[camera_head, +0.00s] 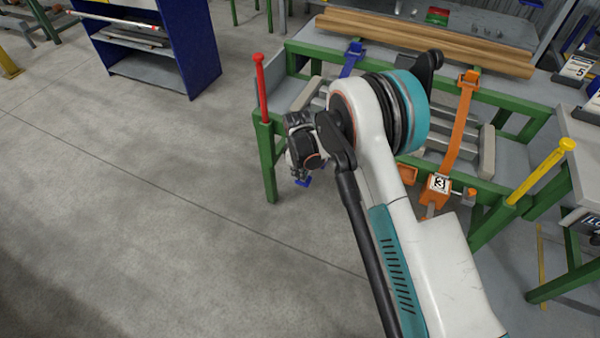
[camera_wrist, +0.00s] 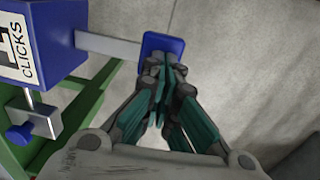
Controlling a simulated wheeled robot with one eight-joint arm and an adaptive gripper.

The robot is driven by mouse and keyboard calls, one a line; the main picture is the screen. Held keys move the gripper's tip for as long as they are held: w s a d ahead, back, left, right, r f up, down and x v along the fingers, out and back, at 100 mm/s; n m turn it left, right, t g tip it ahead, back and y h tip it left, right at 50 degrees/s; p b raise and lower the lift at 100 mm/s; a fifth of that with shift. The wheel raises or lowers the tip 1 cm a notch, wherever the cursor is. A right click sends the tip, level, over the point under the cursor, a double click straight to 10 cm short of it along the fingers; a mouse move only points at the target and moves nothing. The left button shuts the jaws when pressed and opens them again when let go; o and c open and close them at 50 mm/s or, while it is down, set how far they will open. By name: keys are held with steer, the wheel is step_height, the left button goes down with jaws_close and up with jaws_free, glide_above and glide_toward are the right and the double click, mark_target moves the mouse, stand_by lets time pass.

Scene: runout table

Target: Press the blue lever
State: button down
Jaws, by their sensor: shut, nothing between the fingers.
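In the wrist view a blue box (camera_wrist: 42,42) marked "CLICKS" is clamped to the green frame. A grey bar (camera_wrist: 108,47) runs from it to a blue pad (camera_wrist: 152,45), the end of the blue lever. My gripper (camera_wrist: 166,68) is shut and empty, its fingertips overlapping the pad's lower right part. I cannot tell whether they touch it. In the head view my gripper (camera_head: 302,150) is at the table's left end, and a small blue piece (camera_head: 303,182) shows just below it. My arm hides the blue box there.
A red post (camera_head: 260,85) stands close left of my gripper on a green table leg (camera_head: 268,165). An orange clamp (camera_head: 438,186) marked 3 and a yellow post (camera_head: 540,172) stand to the right. Timber (camera_head: 430,42) lies on the table. The floor on the left is clear up to a blue shelf (camera_head: 190,45).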

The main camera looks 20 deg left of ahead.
steer(key=shift+s+f, duration=0.1)
steer(key=shift+f, duration=0.1)
steer(key=shift+s+f+t, duration=0.25)
steer(key=shift+f+t, duration=0.75)
steer(key=shift+t, duration=0.1)
steer(key=shift+f+t, duration=0.6)
steer(key=shift+f, duration=0.05)
steer(key=shift+s+x, duration=0.25)
steer(key=shift+x, duration=0.95)
steer(key=shift+f, duration=0.1)
steer(key=shift+s+r, duration=0.1)
steer(key=shift+r, duration=0.15)
steer(key=p, duration=0.5)
glide_toward(299, 184)
steer(key=shift+s+a+r, duration=0.1)
steer(key=shift+s+a, duration=0.15)
steer(key=shift+s, duration=0.35)
steer(key=shift+s+a, duration=0.2)
steer(key=shift+s, duration=0.35)
